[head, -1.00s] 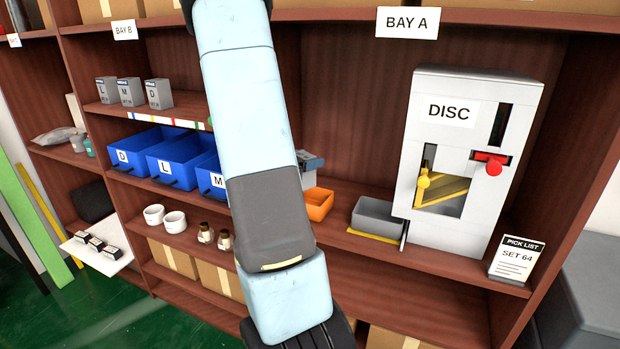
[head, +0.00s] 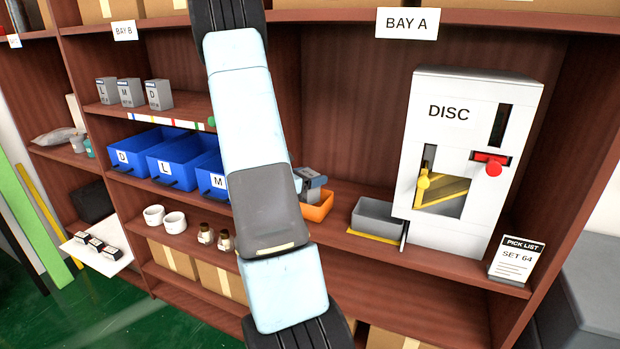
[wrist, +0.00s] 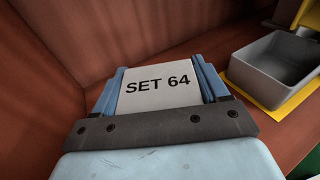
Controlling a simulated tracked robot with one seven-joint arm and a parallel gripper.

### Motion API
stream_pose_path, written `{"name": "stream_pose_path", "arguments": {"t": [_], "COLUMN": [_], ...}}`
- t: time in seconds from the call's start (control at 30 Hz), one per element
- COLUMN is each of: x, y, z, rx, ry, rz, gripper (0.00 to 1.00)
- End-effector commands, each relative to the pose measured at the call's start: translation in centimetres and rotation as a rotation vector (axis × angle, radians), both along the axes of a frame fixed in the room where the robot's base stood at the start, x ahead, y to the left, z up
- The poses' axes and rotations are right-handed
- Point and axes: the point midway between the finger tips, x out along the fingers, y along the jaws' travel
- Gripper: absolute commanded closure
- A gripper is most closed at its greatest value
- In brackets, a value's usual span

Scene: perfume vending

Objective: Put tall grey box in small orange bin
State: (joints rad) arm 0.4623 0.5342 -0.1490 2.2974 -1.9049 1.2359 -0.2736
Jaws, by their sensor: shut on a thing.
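The tall grey box (wrist: 158,88), marked SET 64, is held between the two blue fingers of my gripper (wrist: 163,84) in the wrist view. In the head view my gripper (head: 314,186) shows partly behind my arm, with a grey and blue part visible just above the small orange bin (head: 319,209). The bin sits on the middle shelf, partly covered by my arm and gripper. It does not show in the wrist view, so I cannot tell whether the box is inside its rim.
A grey tray (head: 378,213) on a yellow base stands right of the bin, and also shows in the wrist view (wrist: 262,78). The white DISC machine (head: 440,235) stands farther right. Blue bins (head: 172,165) are at left. The shelf between orange bin and tray is clear.

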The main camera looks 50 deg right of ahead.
Motion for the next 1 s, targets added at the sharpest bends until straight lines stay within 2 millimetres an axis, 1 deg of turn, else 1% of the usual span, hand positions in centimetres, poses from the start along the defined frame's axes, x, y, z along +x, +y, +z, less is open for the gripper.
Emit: {"name": "stream_pose_path", "arguments": {"t": [0.13, 0.7, 0.73, 0.9, 1.0], "x": [0.0, 0.0, 0.0, 0.1, 0.1], "y": [0.0, 0.0, 0.1, 0.1, 0.1], "z": [0.0, -1.2, -1.2, -1.2, -1.2], "rx": [0.000, 0.000, 0.001, 0.001, 0.001], "ry": [0.000, 0.000, 0.000, 0.000, 0.000], "rz": [0.000, 0.001, 0.001, 0.001, 0.001], "gripper": [0.65, 0.65, 0.25, 0.08, 0.01]}}
